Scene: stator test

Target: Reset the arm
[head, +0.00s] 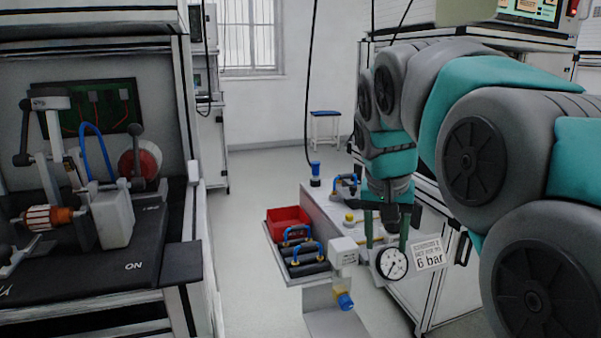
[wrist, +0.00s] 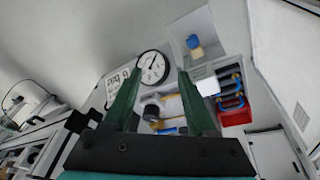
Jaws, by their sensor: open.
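My arm, grey and teal, fills the right side of the head view and bends down to my gripper (head: 386,240). The gripper points down with its two dark green fingers apart, above the small bench with the pressure gauge (head: 391,264). In the wrist view the gripper (wrist: 159,75) is open, and nothing shows held between its fingers. The gauge (wrist: 153,67) shows there just beyond the fingertips. Whether the fingers touch anything below is not clear.
A red bin (head: 287,222) and blue-handled tools (head: 303,256) lie left of the gripper. A "6 bar" sign (head: 429,254) is close on its right. A test station with a copper-wound rotor (head: 48,217) stands at the left. Open floor (head: 250,180) lies between.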

